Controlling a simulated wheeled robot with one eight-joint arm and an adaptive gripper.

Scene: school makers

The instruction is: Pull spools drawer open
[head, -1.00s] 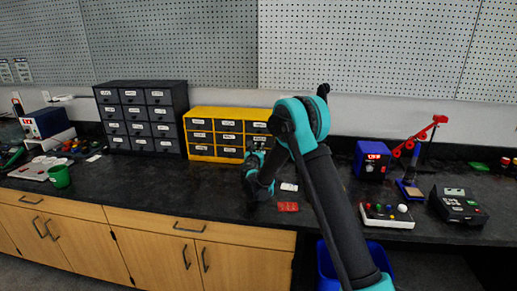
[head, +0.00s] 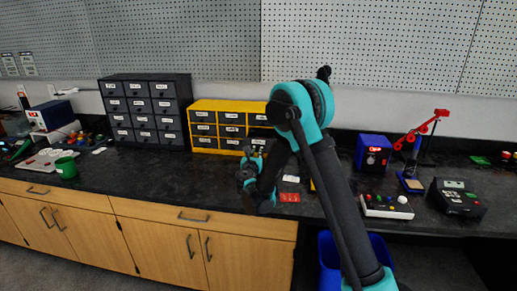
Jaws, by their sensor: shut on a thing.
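The yellow drawer cabinet (head: 192,128) stands at the back of the black worktop, with dark drawers bearing white labels too small to read. My gripper (head: 249,160) is in front of its lower right part, pointing at the drawer fronts. It is shut on a small part at the drawer front, likely a handle. My own wrist and the gripper hide the grasp and much of the cabinet's right side. I cannot tell how far any drawer stands out.
A dark drawer cabinet (head: 145,110) stands to the left. A blue device (head: 372,154), a button box (head: 387,207) and a black device (head: 458,197) are at right. A green cup (head: 66,168) is at left. The middle-left worktop is clear.

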